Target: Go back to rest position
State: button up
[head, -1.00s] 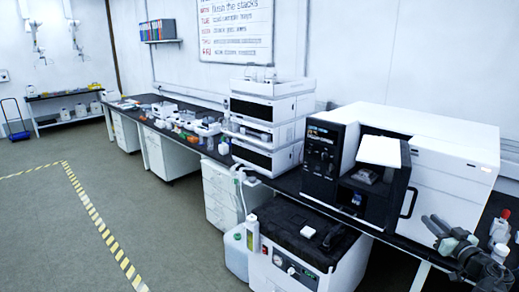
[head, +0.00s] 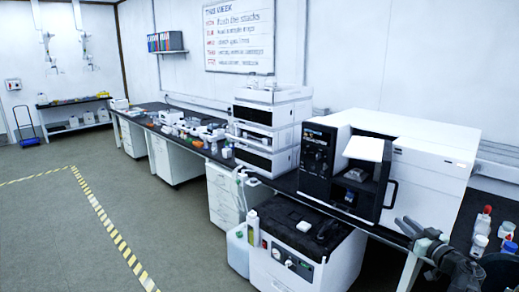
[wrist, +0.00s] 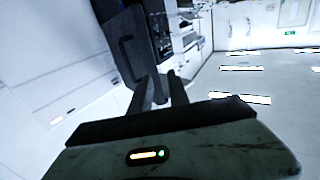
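My gripper (head: 406,226) shows at the lower right of the head view, in front of the bench edge and below the large white instrument. It is dark and slim-fingered. In the wrist view my gripper (wrist: 160,80) has its two dark fingers apart, with a gap between them and nothing held. Its fingers point towards the black door and handle area of an instrument (wrist: 125,50), but I cannot tell the distance. The rest of my arm runs to the lower right corner of the head view.
A white instrument with a black front and open hatch (head: 430,160) stands on the dark bench. A white stack (head: 268,130) stands left of it. A pump box (head: 300,245) sits on the floor below. Several bottles (head: 482,222) stand at far right. The floor at left (head: 50,225) is clear.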

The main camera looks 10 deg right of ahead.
jog(key=w+a+r+m+h, duration=0.1)
jog(key=w+a, duration=0.5)
jog(key=a, duration=0.5)
jog(key=w+a+r+m+t+p, duration=0.1)
jog(key=w+a+r+m, duration=0.1)
jog(key=w+a, duration=0.65)
jog(key=w+a+r+m+h, duration=0.1)
jog(key=w+a, duration=0.4)
jog(key=a, duration=0.7)
jog(key=s+a+f+m+g+h, duration=0.1)
jog(key=s+a+f+g, duration=0.25)
jog(key=f, duration=0.35)
jog(key=s+a+f+g, duration=0.2)
jog(key=s+f+g, duration=0.15)
jog(key=f, duration=0.35)
jog(key=s+a+f+m+g+h, duration=0.1)
jog(key=s+a+f+g, duration=0.2)
jog(key=f, duration=0.4)
jog(key=s+a+f+n+g+y, duration=0.1)
jog(key=s+a+f+n+g, duration=0.1)
jog(key=s+g, duration=0.2)
jog(key=s+a+f+n+g+y, duration=0.2)
jog(key=s+g, duration=0.3)
jog(key=s, duration=0.5)
jog(key=shift+s+f+n, duration=0.25)
jog(key=shift+f+n, duration=0.45)
jog(key=shift+f, duration=0.1)
jog(key=shift+d, duration=0.1)
